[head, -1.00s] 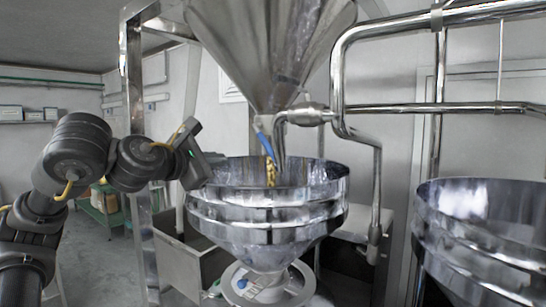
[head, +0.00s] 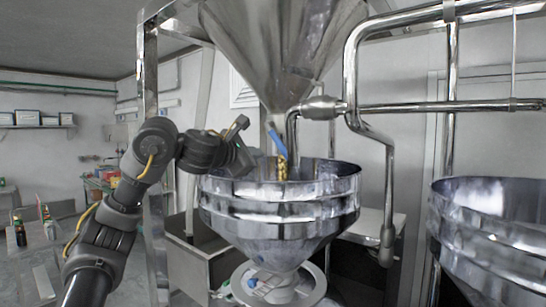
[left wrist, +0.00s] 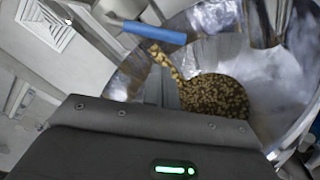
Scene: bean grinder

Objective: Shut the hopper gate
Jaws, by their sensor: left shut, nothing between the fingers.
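The steel cone hopper (head: 285,50) hangs above a round steel bowl (head: 280,215). A blue gate handle (head: 277,138) slants down at the hopper outlet; it also shows in the left wrist view (left wrist: 155,32). Beans (head: 282,168) fall in a stream below the outlet, and a pile of beans (left wrist: 215,95) lies in the bowl. My left gripper (head: 254,158) is shut and empty, just left of the handle and apart from it, near the bowl's left rim. Its fingertips are hard to make out. My right gripper is out of view.
A steel pipe (head: 388,180) bends down right of the bowl. A second steel bowl (head: 490,225) stands at the right. A steel frame post (head: 150,100) rises behind my left arm. A table with bottles (head: 20,235) is at the far left.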

